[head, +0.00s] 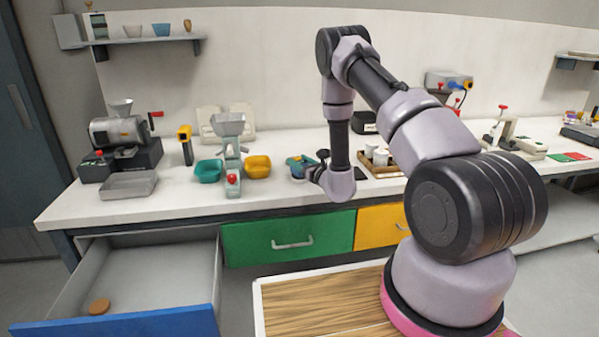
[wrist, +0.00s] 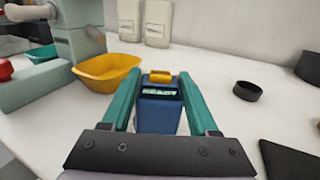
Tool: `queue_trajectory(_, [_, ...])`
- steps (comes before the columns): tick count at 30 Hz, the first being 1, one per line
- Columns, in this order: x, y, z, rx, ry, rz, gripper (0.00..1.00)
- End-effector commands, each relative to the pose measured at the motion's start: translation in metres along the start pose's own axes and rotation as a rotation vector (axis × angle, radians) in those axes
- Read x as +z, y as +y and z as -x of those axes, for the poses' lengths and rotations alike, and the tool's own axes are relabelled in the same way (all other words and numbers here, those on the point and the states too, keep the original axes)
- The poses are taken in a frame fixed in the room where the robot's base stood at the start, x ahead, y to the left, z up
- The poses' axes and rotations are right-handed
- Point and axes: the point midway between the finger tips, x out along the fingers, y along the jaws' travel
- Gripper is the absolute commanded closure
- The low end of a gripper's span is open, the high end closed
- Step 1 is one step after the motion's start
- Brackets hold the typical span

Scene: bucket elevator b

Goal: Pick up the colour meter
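The colour meter appears to be the small blue device (wrist: 158,112) with a yellow top part and a lit green display reading "READY". In the wrist view it is on the white counter, between the two teal fingers of my gripper (wrist: 160,82). The fingers are spread, one along each side of it; whether they touch it is hard to tell. In the head view my gripper (head: 301,164) is low over the counter's front part, and it and the arm hide most of the device.
A yellow bowl (wrist: 106,71) stands close left of my gripper, beside a grinder-like machine (head: 231,150) and a green bowl (head: 208,171). A black round cup (wrist: 247,91) and a wooden tray (head: 383,172) are to the right. A blue-fronted drawer (head: 120,322) stands open at lower left.

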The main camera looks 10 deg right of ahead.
Motion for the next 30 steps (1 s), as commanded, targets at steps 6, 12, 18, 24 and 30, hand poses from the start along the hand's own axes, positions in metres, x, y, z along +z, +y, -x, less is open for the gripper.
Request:
queue_trajectory(6, [0.000,0.000,0.000,0.000,0.000,0.000,1.00])
queue_trajectory(12, [0.001,0.000,0.000,0.000,-0.002,0.000,1.00])
queue_trajectory(18, [0.011,0.000,0.000,-0.001,-0.003,0.000,1.00])
queue_trajectory(24, [0.046,-0.001,0.000,-0.003,-0.006,0.002,1.00])
queue_trajectory(30, [0.083,0.000,0.000,-0.001,-0.005,0.001,1.00])
